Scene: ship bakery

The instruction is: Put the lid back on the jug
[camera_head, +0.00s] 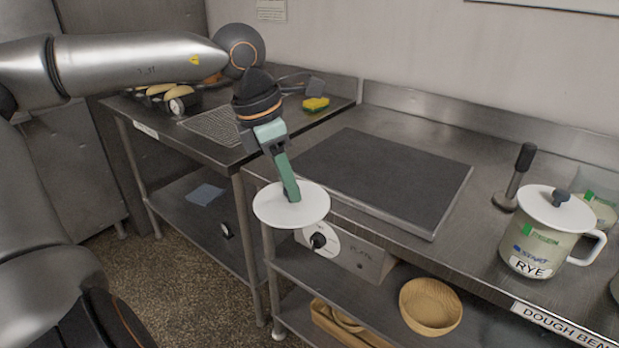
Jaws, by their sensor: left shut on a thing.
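My left gripper (289,188) is shut on a round white lid (282,211) and holds it roughly level in front of the bench's front edge. The lid's knob is mostly hidden by the fingers. A pale jug (541,240) marked RYE stands upright at the right of the bench, with a white lid and dark knob on top. My right gripper is not in view.
A dark flat slab (385,175) lies on the steel bench left of the jug. A dark-handled tool (518,177) stands close behind the RYE jug. A wooden bowl (431,306) sits on the shelf below. A yellow sponge (316,103) lies on the left table.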

